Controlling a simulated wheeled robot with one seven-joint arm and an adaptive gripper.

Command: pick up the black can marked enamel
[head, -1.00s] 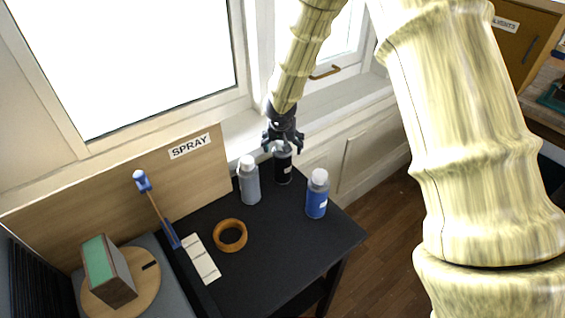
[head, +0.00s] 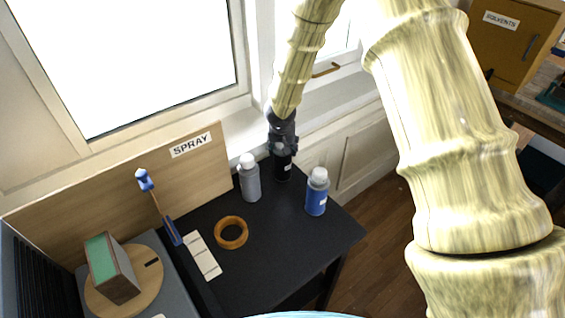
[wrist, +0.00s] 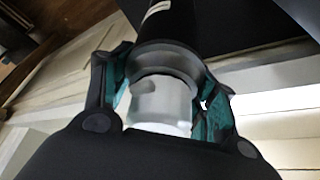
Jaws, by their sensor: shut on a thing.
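The black can (head: 283,169) stands upright at the back right of the black table in the head view, with a small pale label low on its side. My gripper (head: 283,150) is over its top from above. In the wrist view my gripper (wrist: 165,95) has its teal-padded fingers on both sides of the can's white cap (wrist: 160,104), shut on it. The can's dark body (wrist: 168,25) runs away from the fingers. Its marking cannot be read in either view.
A grey spray can (head: 249,180) stands close to the left, and a blue can (head: 317,193) to the right. A board marked SPRAY (head: 130,188) and the window wall stand behind.

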